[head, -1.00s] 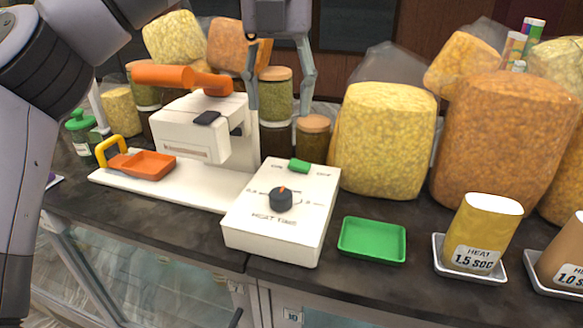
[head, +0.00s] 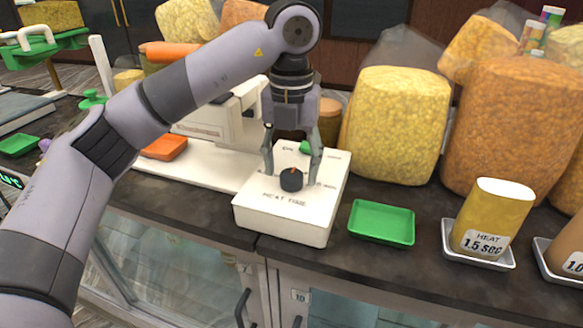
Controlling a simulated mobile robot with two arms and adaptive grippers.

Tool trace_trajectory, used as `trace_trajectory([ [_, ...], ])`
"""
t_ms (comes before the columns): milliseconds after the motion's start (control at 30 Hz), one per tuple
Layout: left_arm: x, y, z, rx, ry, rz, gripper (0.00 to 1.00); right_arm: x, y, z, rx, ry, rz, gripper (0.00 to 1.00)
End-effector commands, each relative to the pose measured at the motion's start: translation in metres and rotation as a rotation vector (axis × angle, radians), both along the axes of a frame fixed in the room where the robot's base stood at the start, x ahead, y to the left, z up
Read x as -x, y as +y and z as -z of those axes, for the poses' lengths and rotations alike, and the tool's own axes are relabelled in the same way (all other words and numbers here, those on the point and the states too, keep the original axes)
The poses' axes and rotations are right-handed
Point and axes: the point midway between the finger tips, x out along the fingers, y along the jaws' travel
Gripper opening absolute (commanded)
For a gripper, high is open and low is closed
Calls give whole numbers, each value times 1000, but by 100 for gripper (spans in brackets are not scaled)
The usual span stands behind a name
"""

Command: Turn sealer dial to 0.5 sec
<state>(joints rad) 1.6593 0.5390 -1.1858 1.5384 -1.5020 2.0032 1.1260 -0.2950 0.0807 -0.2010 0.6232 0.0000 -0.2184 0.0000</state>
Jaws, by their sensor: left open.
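The sealer's white control box (head: 285,222) stands on the dark counter, marked HEAT TIME on top. Its black dial (head: 291,181) has a red-orange pointer mark directed toward the back of the box. My left gripper (head: 292,178) points down over the box, open, with one finger on each side of the dial. I cannot tell whether the fingers touch it. The gripper and its fingers hide part of the scale marks and most of the green switch (head: 306,147). My right gripper is not in view.
A green tray (head: 381,222) lies right of the box. A yellow pouch labelled 1.5 sec (head: 490,217) stands in a metal tray farther right. Large bags of snacks (head: 398,122) stand behind. An orange tray (head: 163,147) sits left, on the sealer's white base.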

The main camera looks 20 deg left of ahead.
Motion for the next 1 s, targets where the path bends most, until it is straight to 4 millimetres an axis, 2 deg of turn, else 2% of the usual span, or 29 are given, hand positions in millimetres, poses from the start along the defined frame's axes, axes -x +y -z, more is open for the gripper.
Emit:
trace_trajectory([
  [167, 0, 0, 12, 0, 0, 0, 54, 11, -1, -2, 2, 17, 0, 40],
  [467, 0, 0, 15, 1, -1, -1, 54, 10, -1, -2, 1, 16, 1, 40],
  [1000, 0, 0, 15, 1, -1, 0, 19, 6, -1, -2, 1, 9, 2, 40],
])
